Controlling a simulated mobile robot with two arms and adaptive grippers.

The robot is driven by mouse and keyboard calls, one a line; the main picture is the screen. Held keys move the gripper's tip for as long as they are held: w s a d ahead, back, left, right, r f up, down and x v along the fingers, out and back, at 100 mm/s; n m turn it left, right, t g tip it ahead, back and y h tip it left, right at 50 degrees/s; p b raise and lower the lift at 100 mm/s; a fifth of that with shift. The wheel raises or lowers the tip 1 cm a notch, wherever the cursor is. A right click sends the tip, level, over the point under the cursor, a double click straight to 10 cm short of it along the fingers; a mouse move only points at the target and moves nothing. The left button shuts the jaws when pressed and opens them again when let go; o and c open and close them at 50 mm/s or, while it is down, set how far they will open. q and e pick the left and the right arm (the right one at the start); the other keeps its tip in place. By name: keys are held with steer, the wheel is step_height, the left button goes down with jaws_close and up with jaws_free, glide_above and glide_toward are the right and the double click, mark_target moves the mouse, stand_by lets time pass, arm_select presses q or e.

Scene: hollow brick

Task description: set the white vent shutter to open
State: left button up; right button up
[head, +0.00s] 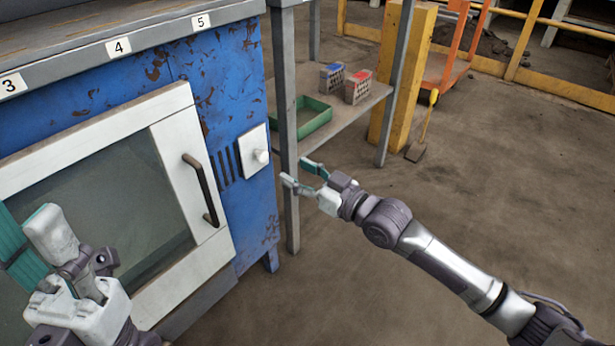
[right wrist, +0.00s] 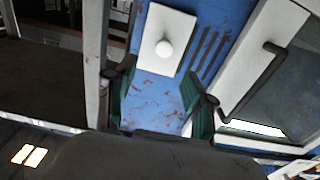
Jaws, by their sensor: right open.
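The white vent shutter (head: 254,152) is a plate with a round white knob on the blue oven front, right of the door. Dark vent slots (head: 225,166) show uncovered just left of the plate. The shutter also shows ahead in the right wrist view (right wrist: 165,38), with the slots to its right. My right gripper (head: 301,173) is open and empty, to the right of and a little below the knob in the head view, apart from it. My left gripper (head: 62,255) is in front of the oven door at lower left; its jaw opening is unclear.
The white-framed oven door (head: 184,160) has a dark bar handle (head: 201,189). A grey shelf post (head: 285,120) stands close right of the shutter. The shelf holds a green tray (head: 304,115) and two hollow bricks (head: 357,87). Open floor lies to the right.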

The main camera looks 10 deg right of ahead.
steer(key=shift+v, duration=1.2)
